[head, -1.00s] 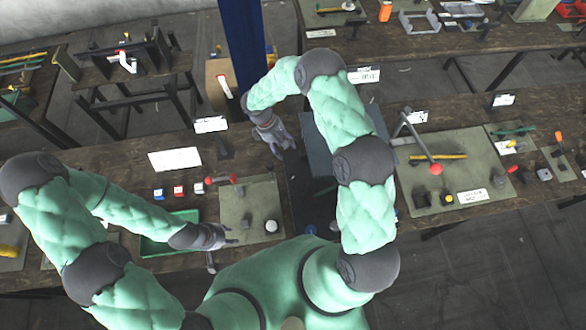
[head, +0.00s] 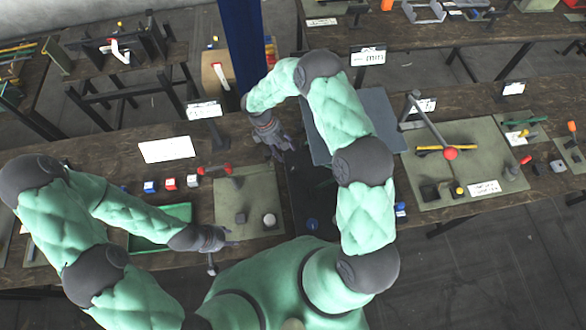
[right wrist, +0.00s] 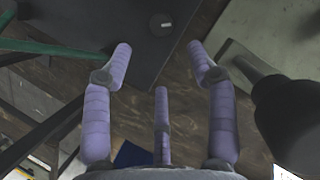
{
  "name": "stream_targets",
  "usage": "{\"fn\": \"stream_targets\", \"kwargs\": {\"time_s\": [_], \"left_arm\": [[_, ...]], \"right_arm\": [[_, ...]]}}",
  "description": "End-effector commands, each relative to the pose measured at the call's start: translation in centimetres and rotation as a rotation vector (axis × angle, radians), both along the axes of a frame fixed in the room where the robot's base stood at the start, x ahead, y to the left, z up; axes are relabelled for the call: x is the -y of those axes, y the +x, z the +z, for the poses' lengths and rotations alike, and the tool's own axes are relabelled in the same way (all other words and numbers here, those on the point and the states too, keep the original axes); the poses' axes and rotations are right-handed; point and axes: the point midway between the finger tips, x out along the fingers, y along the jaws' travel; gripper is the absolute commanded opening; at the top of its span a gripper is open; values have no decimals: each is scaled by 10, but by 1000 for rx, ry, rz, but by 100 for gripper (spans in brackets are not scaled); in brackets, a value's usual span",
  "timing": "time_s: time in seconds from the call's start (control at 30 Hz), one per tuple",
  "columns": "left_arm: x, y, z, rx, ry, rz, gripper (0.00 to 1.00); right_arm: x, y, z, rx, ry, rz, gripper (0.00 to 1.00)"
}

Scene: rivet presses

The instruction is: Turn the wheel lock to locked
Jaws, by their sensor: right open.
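My right gripper (head: 280,143) hangs over the back part of a dark panel (head: 302,180) on the bench. In the right wrist view the right gripper (right wrist: 161,62) is open and empty, its fingers spread. Ahead of them is a dark flat surface with a small pale round knob (right wrist: 161,24), apart from the fingertips. A green bar (right wrist: 50,49) shows at the left there. I cannot tell which part is the wheel lock; my right arm hides part of the panel. My left gripper (head: 210,239) is low beside an olive board (head: 252,190); its finger opening is unclear.
A green tray (head: 160,228) lies by my left forearm. A board with a lever and red ball (head: 450,154) stands to the right. A sign (head: 205,111) and a blue post (head: 243,45) stand behind. In the right wrist view a dark cylinder (right wrist: 297,120) is close at right.

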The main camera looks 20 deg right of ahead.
Motion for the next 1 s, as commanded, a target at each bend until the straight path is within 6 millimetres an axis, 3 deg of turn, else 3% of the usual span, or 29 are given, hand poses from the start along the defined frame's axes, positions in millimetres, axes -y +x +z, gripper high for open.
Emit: {"fn": "stream_targets", "kwargs": {"time_s": [0.27, 0.7, 1.0], "left_arm": [[0, 0, -4, 1, 0, 0, 40], [0, 0, 9, 1, 0, 0, 40], [0, 0, 12, 1, 0, 0, 40]], "right_arm": [[2, -2, -13, -2, -1, 0, 58], [21, -23, -78, -3, 0, -1, 58], [28, -29, -104, 0, 0, -1, 58]]}}
